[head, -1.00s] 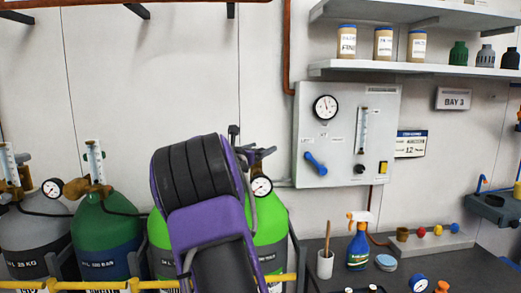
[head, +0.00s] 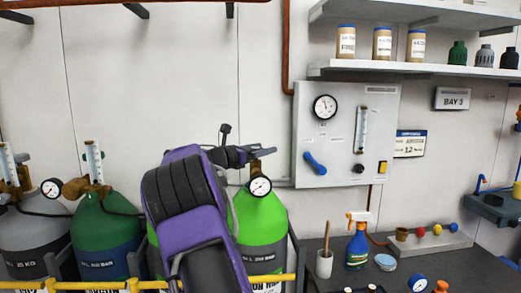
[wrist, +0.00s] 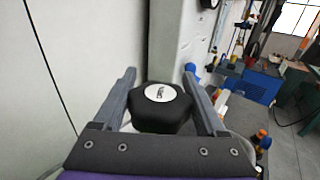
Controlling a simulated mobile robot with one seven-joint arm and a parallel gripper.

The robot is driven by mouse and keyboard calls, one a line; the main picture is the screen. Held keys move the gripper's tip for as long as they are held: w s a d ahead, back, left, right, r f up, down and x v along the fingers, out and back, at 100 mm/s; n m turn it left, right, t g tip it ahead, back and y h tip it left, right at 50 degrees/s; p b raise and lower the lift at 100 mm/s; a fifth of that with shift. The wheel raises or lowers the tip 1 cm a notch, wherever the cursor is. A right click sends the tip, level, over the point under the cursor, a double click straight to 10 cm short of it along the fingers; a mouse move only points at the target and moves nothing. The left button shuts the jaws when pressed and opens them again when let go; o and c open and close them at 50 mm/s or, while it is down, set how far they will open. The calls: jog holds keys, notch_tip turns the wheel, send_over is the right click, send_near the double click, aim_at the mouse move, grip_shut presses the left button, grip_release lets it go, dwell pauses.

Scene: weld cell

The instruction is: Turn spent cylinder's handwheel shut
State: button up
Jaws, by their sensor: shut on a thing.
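The black handwheel (wrist: 165,108), with a pale round label on its cap, sits between the two grey fingers of my gripper (wrist: 168,102) in the wrist view. The fingers are shut on its sides. In the head view my gripper (head: 262,153) is at the valve on top of a bright green cylinder (head: 262,218); the handwheel is not clear there. A round white gauge (head: 260,186) faces out just below the fingers. My purple arm hides the cylinder's left side. How far the wheel is turned cannot be told.
A dark green cylinder (head: 106,230) and a grey cylinder (head: 38,243) stand to the left. A yellow rail (head: 75,285) runs in front of them. A wall panel (head: 340,110) with a blue lever and a workbench (head: 335,278) are to the right.

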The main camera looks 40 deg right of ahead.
jog(key=shift+s+f+m+g+y, duration=0.15)
jog(key=shift+s+m+g, duration=0.1)
jog(key=shift+m+g, duration=1)
jog(key=shift+s+r+m+g+y, duration=0.15)
jog(key=shift+m+g, duration=0.5)
jog(key=shift+g, duration=1.2)
jog(key=shift+s+m+g, duration=0.1)
jog(key=shift+m+g, duration=0.2)
jog(key=o, duration=1.3)
jog(key=shift+a, duration=0.2)
